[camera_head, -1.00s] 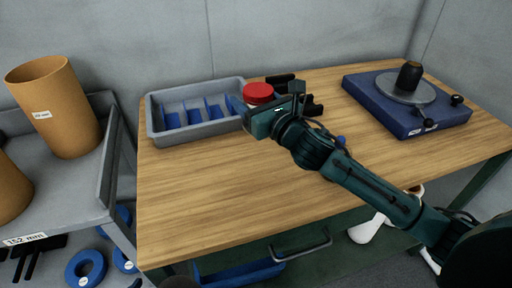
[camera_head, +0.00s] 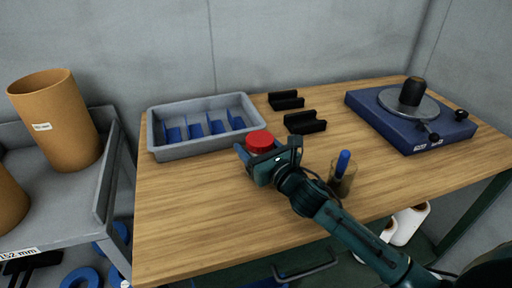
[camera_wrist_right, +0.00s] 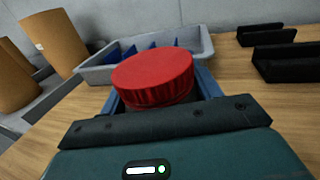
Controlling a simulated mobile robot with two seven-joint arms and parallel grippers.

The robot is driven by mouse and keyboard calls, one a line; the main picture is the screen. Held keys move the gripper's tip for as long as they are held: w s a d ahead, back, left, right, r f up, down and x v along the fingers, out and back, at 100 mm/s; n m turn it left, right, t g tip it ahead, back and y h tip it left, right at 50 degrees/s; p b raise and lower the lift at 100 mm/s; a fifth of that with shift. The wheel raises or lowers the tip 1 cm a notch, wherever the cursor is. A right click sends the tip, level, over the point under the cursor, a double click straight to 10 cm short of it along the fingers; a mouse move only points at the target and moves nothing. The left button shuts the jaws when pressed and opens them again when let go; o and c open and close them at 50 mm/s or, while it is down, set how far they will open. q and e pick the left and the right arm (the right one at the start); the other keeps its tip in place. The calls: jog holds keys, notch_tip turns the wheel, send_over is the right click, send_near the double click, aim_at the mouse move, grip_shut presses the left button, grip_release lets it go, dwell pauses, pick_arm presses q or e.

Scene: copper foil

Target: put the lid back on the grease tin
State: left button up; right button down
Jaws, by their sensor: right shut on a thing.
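A round red lid (camera_head: 260,140) with a ribbed edge is held in my right gripper (camera_head: 258,156), above the wooden table in front of the grey tray's right end. In the right wrist view, the red lid (camera_wrist_right: 153,77) sits between the two blue fingers, with a dark shape under it. I cannot tell whether that shape is a tin body or part of the gripper. No separate open grease tin can be made out. My left gripper is not in view.
A grey tray (camera_head: 172,151) with blue dividers stands at the back left. An amber jar (camera_head: 343,184) with a blue-topped item stands close beside my right arm. A blue turntable base (camera_head: 398,131) is at the right. The table's front left is clear.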

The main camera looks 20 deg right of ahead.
jog(key=shift+r, duration=0.15)
jog(key=shift+c, duration=1.6)
grip_release()
jog(key=shift+f, duration=0.2)
jog(key=shift+r, duration=0.2)
jog(key=v, duration=1)
jog(key=shift+s+d+f+b, duration=0.15)
jog(key=shift+s+b, duration=0.1)
jog(key=shift+b, duration=0.05)
jog(key=shift+s+d, duration=0.2)
jog(key=shift+s, duration=0.5)
